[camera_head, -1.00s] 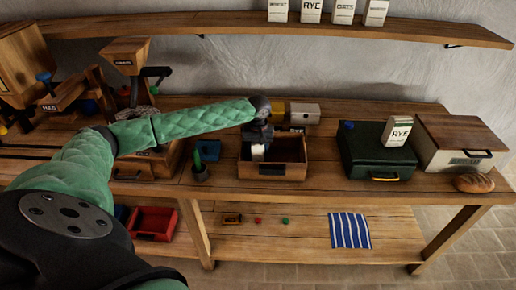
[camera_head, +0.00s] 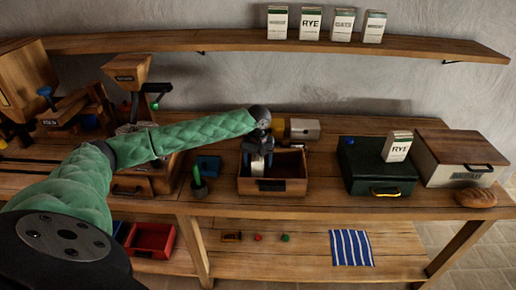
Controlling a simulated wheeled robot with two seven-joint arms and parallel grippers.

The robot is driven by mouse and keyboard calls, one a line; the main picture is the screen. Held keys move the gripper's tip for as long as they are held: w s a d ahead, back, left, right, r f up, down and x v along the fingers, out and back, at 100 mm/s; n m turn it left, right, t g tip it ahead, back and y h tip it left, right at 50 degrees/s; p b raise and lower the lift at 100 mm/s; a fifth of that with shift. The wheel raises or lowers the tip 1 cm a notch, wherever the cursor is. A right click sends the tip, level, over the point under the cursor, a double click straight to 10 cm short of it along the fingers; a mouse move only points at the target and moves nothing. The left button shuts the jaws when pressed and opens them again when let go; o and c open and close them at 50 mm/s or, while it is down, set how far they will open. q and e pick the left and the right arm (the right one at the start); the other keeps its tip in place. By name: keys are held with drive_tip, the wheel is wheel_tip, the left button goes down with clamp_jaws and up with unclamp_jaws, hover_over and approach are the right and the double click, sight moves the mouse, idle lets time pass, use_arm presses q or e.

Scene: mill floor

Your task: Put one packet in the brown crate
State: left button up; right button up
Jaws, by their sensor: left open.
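The brown crate (camera_head: 297,187) is an open wooden box with a dark plate on its front, standing on the workbench. My left gripper (camera_head: 258,160) reaches down into its left part, jaws open. A small pale packet (camera_head: 257,169) shows just below and between the fingers, inside the crate; its lower end is hidden behind the crate's front wall, and I cannot tell if the fingers touch it. A rye packet (camera_head: 397,146) stands on the green case (camera_head: 378,174). Several more packets, one marked RYE (camera_head: 312,23), stand on the wall shelf. My right gripper is out of view.
Right of the green case are a pale box with a wooden lid (camera_head: 460,153) and a bread loaf (camera_head: 477,198). A striped cloth (camera_head: 351,247) lies below.

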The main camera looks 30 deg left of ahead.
use_arm(q)
wheel_tip(320, 180, up, 10)
drive_tip(key=b, duration=0.3)
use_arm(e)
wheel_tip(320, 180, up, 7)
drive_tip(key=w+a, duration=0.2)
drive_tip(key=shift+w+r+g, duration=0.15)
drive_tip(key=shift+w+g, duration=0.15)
